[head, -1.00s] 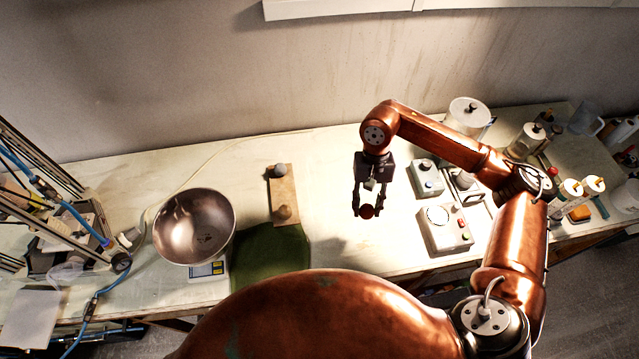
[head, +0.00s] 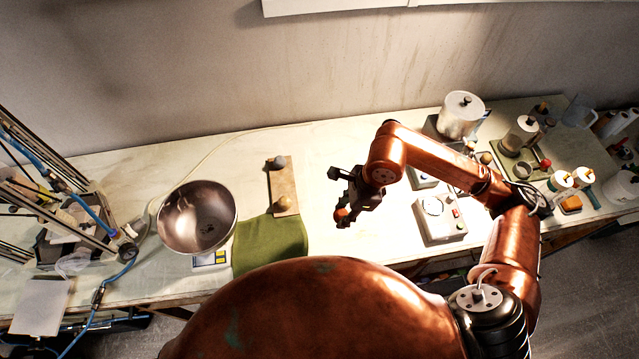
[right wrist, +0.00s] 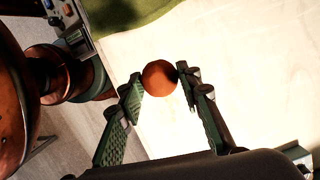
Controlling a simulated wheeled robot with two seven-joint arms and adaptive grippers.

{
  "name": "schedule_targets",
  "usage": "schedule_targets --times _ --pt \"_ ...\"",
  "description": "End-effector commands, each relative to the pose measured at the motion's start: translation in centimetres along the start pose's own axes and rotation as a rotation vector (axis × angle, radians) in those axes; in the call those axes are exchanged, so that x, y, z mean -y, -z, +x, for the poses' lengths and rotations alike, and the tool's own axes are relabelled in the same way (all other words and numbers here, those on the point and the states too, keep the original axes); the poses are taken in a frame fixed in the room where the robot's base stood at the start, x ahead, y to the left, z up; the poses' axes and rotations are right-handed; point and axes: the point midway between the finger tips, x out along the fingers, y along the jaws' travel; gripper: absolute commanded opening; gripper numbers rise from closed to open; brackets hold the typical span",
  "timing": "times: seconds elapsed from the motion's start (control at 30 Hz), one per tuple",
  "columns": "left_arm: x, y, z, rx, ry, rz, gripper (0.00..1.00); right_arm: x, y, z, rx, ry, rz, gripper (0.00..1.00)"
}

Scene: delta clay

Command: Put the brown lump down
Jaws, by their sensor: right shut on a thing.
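The brown lump (right wrist: 159,77) is a round, orange-brown ball held between the fingertips of my right gripper (right wrist: 157,84) in the right wrist view. In the head view the lump (head: 341,214) shows small at the fingers of my right gripper (head: 343,203), above the pale table. The right gripper is shut on it. The wrist view shows bare table behind the lump, and I cannot tell how high it is above the surface. My left gripper is not in view.
A wooden board (head: 282,174) with a grey lump (head: 279,163) and a tan lump (head: 283,203) lies left of the gripper. A green cloth (head: 270,245) and a metal bowl (head: 197,217) on a scale are further left. Control boxes (head: 437,220) stand right. The table (head: 322,165) behind the gripper is clear.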

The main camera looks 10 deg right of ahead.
Motion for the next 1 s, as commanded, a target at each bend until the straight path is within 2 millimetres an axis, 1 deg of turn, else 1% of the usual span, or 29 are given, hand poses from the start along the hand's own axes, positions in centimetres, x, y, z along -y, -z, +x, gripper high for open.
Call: schedule_targets --times 0.1,0.23,0.33,0.4,0.47,0.53,0.77,0.8,0.9,1.0 --pt "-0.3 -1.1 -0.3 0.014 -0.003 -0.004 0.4 -0.5 -0.7 -0.3 0.002 0.032 0.111 0.06" --pt "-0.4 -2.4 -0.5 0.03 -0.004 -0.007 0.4 -0.7 -1.0 -0.5 0.0 0.056 0.198 0.06" --pt "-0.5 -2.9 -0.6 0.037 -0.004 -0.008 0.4 -0.7 -1.1 -0.5 0.0 0.064 0.234 0.06" --pt "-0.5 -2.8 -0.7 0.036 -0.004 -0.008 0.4 -0.2 -1.0 -0.3 -0.001 0.067 0.247 0.06" --pt "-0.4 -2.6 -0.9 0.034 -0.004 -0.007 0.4 0.7 -0.7 0.0 -0.002 0.067 0.254 0.06" --pt "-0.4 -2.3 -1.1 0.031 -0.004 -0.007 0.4 2.1 -0.3 0.5 -0.002 0.066 0.255 0.06" --pt "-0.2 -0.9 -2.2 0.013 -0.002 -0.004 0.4 7.4 1.2 2.5 -0.001 0.065 0.253 0.06" --pt "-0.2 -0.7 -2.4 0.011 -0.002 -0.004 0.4 8.4 1.6 2.9 -0.001 0.066 0.253 0.06" --pt "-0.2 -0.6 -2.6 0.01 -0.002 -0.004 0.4 9.8 2.3 4.9 -0.001 0.064 0.251 0.06" --pt "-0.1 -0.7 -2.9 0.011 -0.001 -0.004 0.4 11.1 2.9 6.3 0.0 0.064 0.249 0.06"
